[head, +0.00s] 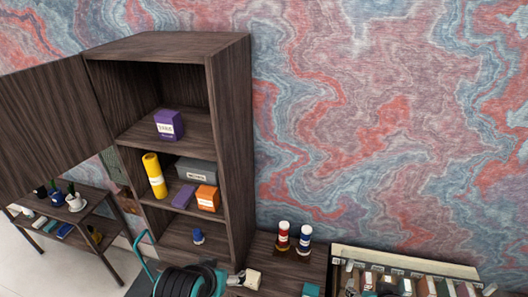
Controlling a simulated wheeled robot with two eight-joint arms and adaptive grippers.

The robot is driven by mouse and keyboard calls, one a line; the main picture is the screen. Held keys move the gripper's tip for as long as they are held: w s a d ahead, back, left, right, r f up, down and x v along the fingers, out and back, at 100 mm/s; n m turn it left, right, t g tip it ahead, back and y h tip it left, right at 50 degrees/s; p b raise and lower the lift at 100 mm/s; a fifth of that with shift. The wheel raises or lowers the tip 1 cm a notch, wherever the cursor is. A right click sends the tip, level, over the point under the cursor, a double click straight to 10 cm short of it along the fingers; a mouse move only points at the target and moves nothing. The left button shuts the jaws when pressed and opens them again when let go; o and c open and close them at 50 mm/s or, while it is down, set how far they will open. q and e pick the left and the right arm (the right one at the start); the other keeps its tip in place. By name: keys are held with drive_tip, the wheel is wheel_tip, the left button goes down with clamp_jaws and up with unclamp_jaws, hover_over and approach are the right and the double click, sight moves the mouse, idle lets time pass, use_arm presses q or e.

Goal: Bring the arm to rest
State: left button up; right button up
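Neither of my grippers and no part of either arm that I can be sure of shows in the head view. The dark wood cabinet (232,150) stands in the middle left with its door (50,125) swung open to the left. A purple box (169,125) with a white label sits on an upper shelf. A yellow cylinder (154,175), a grey case (196,172), an orange box (207,198) and a flat purple box (184,196) share the shelf below.
A black coiled thing with teal parts (183,283) is cut off at the bottom edge. A rack (400,262) of small items is at lower right. A low shelf unit (92,228) holds several things at left.

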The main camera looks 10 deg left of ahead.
wheel_tip(320, 180, down, 33)
drive_tip(key=b, duration=3.2)
drive_tip(key=shift+f, duration=0.15)
